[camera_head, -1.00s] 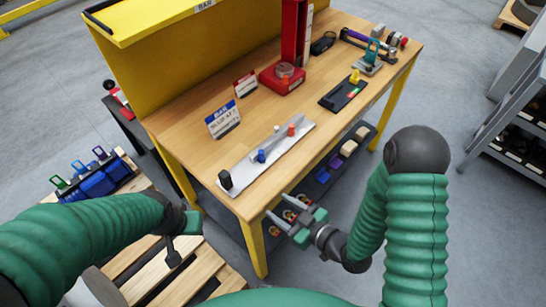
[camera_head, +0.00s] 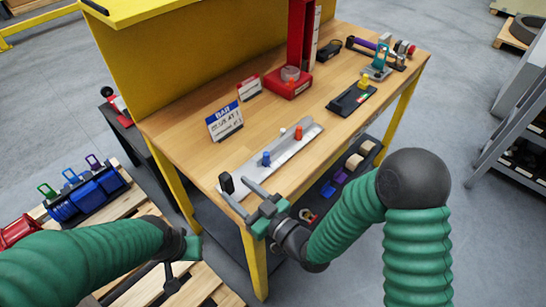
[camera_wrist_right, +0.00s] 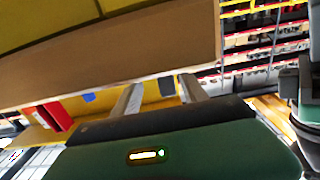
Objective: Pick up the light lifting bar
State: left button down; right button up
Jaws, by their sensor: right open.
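A long light-grey plate (camera_head: 290,151) lies along the table's front edge with a black block, a blue knob (camera_head: 266,158) and a red knob (camera_head: 298,132) on it. A thin silver bar seems to lie along it; I cannot tell whether this is the light lifting bar. A sign reading "BAR" (camera_head: 225,122) stands behind it. My right gripper (camera_head: 234,189) is open and empty at the plate's near left end, by the black block (camera_head: 226,183).
A red stand (camera_head: 289,84) with a roll rises at the back. A black tray (camera_head: 352,100) with a yellow knob and a purple-handled tool (camera_head: 364,46) lie further right. A lower shelf holds several parts. A pallet (camera_head: 140,285) stands at lower left.

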aim_at(230, 187)
jog(key=w+a, duration=0.1)
jog(key=a, duration=0.1)
jog(key=w+a, duration=0.1)
jog(key=a, duration=0.1)
jog(key=shift+w+r, duration=0.2)
jog(key=shift+w, duration=0.2)
jog(key=shift+d, duration=0.3)
jog(key=shift+c, duration=1.3)
jog(key=shift+a, duration=0.2)
grip_shut()
